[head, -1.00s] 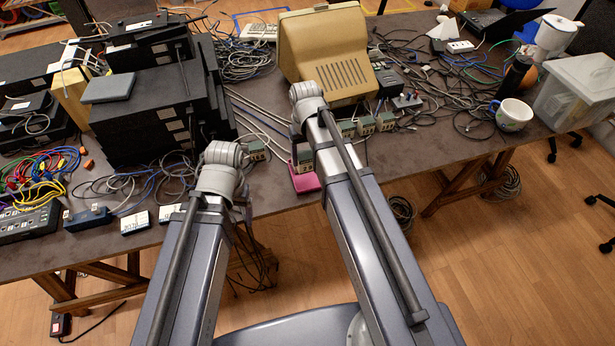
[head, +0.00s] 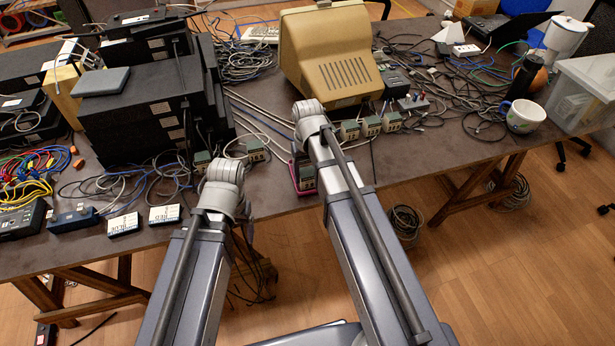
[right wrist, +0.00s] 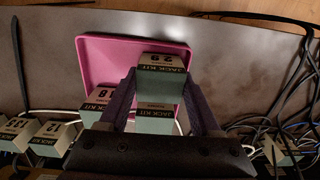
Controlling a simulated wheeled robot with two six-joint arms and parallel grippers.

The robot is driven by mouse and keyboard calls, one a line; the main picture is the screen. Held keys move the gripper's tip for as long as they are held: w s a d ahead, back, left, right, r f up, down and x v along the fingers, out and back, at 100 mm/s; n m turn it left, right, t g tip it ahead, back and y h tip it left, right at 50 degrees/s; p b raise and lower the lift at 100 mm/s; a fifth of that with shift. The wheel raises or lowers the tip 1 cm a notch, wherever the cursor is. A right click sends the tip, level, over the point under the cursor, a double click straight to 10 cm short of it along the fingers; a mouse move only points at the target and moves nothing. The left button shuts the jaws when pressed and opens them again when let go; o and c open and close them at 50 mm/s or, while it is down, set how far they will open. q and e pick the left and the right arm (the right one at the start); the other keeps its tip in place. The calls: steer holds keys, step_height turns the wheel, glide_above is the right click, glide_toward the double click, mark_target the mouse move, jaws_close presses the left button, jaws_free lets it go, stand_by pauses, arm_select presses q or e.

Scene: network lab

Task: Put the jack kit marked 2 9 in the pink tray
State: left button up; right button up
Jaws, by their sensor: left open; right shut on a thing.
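The jack kit marked 2 9 (right wrist: 162,62) is between the fingers of my right gripper (right wrist: 161,76), which is shut on it. In the right wrist view it overlaps the right part of the pink tray (right wrist: 108,62); I cannot tell whether it touches the tray floor. In the head view only a pink edge of the tray (head: 303,192) shows below my right gripper (head: 304,172). No other kit shows on the visible tray floor. My left gripper (head: 247,222) is open near the table's front edge, mostly hidden behind its own wrist.
Jack kits marked 1 8 (right wrist: 100,97), 1 3 (right wrist: 53,130) and 1 2 (right wrist: 14,130) stand beside the tray. Cables (right wrist: 290,125) lie to the right. A beige monitor (head: 325,60) stands behind, black equipment (head: 145,105) to the left, a mug (head: 524,117) to the right.

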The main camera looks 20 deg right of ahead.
mark_target(308, 172)
steer(key=shift+f, duration=0.15)
steer(key=o, duration=1.5)
steer(key=shift+c, duration=0.2)
steer(key=shift+r, duration=0.2)
step_height(308, 172, up, 12)
steer(key=p, duration=1.2)
